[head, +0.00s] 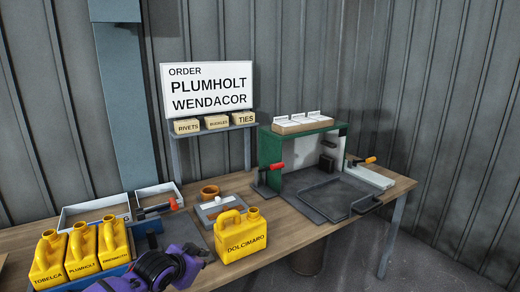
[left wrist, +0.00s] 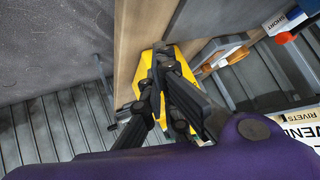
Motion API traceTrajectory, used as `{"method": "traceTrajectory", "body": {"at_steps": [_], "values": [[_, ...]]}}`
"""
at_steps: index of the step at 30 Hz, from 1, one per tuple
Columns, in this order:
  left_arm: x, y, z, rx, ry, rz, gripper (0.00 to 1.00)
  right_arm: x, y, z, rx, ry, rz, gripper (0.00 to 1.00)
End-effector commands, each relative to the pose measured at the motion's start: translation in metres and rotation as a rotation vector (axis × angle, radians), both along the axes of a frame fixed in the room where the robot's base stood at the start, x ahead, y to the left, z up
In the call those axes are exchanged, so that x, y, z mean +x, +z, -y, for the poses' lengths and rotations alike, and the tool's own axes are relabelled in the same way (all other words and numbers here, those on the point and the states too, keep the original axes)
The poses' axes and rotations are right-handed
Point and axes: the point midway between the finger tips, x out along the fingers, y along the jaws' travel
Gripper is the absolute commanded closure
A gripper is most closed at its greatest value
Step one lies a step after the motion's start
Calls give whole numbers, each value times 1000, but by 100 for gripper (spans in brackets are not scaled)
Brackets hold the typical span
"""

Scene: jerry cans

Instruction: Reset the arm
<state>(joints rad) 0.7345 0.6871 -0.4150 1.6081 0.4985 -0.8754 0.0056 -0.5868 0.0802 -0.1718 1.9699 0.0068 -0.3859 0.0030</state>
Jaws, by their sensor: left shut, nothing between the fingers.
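My left gripper (head: 200,256) comes in from the lower left in the head view, on a purple arm, over the front of the wooden bench. Its fingers are shut and empty, just left of a yellow jerry can (head: 240,238) labelled DOLCIMARO. In the left wrist view the black gripper fingers (left wrist: 163,85) lie in front of a yellow can (left wrist: 190,68), partly hiding it. Whether they touch it I cannot tell. Three more yellow cans, labelled TOBELCA (head: 48,262), PLUMHOLT (head: 82,252) and one hard to read (head: 114,243), stand in a row at the left. My right gripper is not in view.
A sign (head: 208,90) reads ORDER PLUMHOLT WENDACOR. A green-framed station (head: 270,150) with a dark tray (head: 325,200) stands at the right. White bins (head: 95,208) sit behind the row.

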Motion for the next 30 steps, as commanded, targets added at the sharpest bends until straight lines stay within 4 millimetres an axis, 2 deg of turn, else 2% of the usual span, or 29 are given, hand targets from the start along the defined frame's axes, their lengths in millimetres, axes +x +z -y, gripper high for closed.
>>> {"method": "traceTrajectory", "body": {"at_steps": [1, 4, 10, 17, 21, 24, 27, 30], "values": [[-25, -19, 13, -39, -8, 22, 100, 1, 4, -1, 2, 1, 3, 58], [-67, -46, 29, -102, -6, 71, 100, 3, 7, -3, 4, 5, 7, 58], [-163, -87, 36, -200, 64, 130, 100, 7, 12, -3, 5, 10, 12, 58], [-288, -127, 14, -245, 232, 102, 100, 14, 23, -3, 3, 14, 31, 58], [-374, -157, -5, -246, 362, 3, 100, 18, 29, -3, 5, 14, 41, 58], [-425, -176, -13, -251, 435, -72, 100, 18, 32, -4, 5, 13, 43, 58], [-461, -188, -16, -249, 474, -126, 100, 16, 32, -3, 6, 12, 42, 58], [-479, -194, -18, -243, 490, -153, 100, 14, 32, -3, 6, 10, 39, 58]]}}
